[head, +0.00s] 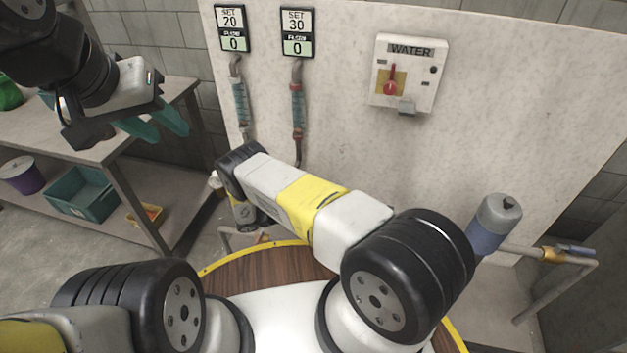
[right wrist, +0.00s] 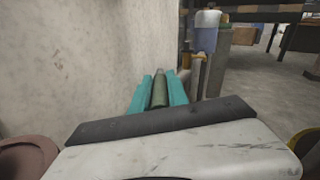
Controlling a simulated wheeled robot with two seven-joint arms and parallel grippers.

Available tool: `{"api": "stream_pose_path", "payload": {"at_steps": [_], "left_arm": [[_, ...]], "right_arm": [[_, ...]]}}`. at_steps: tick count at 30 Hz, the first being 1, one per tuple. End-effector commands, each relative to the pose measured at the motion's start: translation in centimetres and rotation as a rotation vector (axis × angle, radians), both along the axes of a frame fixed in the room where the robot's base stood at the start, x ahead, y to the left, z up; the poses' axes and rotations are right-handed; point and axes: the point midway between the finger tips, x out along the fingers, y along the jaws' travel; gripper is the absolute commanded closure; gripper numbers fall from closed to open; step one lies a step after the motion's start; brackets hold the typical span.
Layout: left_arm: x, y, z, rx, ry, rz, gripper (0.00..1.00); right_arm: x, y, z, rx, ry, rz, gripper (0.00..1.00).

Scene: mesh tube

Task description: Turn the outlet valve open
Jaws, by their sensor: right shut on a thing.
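In the head view a valve with a brass body and a blue-grey lever (head: 575,249) sits on the pipe at the right; its lever lies roughly along the pipe. I cannot tell whether it is the outlet valve. My right gripper (right wrist: 159,90) has teal fingers shut on a dark green rounded bar (right wrist: 159,93), close beside the pale wall. I cannot tell whether this bar is a valve handle. In the head view my right arm hides most of that gripper. My left gripper (head: 162,125) is open and empty above the workbench at the upper left.
Two displays read SET 20, FLOW 0 (head: 232,28) and SET 30, FLOW 0 (head: 297,32), each above a flow tube. A WATER box (head: 408,74) with a red knob hangs on the panel. A workbench (head: 70,133) stands left, with a teal crate (head: 82,195) on its lower shelf.

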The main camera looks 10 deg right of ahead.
Motion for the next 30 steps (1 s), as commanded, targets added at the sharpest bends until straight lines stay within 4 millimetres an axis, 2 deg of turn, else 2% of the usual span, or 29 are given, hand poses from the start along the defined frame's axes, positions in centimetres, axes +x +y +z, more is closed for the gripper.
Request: {"api": "stream_pose_path", "payload": {"at_steps": [15,16,19,30], "left_arm": [[0.01,0.00,-0.01,0.000,0.000,0.000,0.64],[0.01,0.00,-0.01,0.000,0.000,0.000,0.64],[0.01,0.00,-0.01,0.000,0.000,0.000,0.64],[0.01,0.00,-0.01,0.000,0.000,0.000,0.64]], "right_arm": [[-0.03,0.11,-0.18,0.006,0.000,-0.017,1.00],[-0.03,0.10,-0.18,0.006,0.000,-0.017,0.76],[-0.02,0.08,-0.14,0.005,0.000,-0.018,0.59],[0.02,0.43,-0.07,0.002,-0.001,-0.017,0.59]]}}
